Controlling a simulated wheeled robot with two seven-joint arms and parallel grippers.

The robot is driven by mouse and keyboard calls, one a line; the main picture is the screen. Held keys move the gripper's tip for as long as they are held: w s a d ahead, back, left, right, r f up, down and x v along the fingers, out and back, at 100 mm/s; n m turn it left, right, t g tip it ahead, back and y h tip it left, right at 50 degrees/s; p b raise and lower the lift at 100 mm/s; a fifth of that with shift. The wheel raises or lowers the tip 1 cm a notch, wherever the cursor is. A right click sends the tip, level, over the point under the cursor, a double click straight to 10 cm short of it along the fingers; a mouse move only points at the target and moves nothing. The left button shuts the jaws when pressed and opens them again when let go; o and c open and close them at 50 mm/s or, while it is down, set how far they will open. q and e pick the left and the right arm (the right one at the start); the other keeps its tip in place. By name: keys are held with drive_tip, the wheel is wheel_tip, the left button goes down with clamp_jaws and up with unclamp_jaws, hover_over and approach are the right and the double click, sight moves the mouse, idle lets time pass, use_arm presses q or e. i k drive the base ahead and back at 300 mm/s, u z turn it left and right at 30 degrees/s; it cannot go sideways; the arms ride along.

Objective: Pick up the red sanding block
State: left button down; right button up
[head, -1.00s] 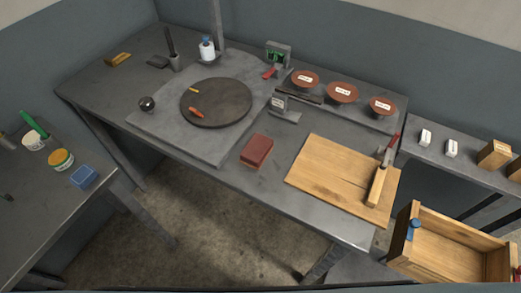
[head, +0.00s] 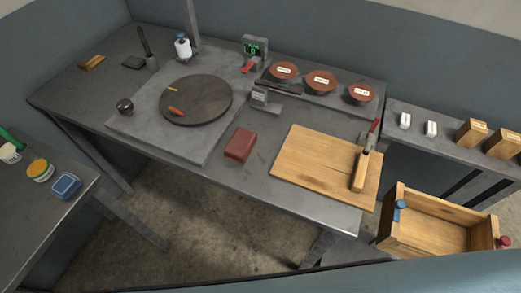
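The red sanding block (head: 240,145) is a dark red, brick-shaped block. It lies flat on the grey workbench in the head view, near the front edge. It sits between the slab with the round dark disc and the wooden board, touching neither. Nothing covers it. Neither of my grippers shows in the head view.
A round dark disc (head: 196,100) lies on a grey slab left of the block. A wooden board (head: 312,165) bearing a wooden-handled tool is to its right. An open wooden crate (head: 436,204) stands lower right. A side table (head: 30,225) is at left.

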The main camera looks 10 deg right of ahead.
sight(240, 145)
drive_tip(key=k, duration=0.5)
drive_tip(key=u, duration=1.65)
drive_tip(key=i, duration=0.95)
drive_tip(key=z, duration=2.1)
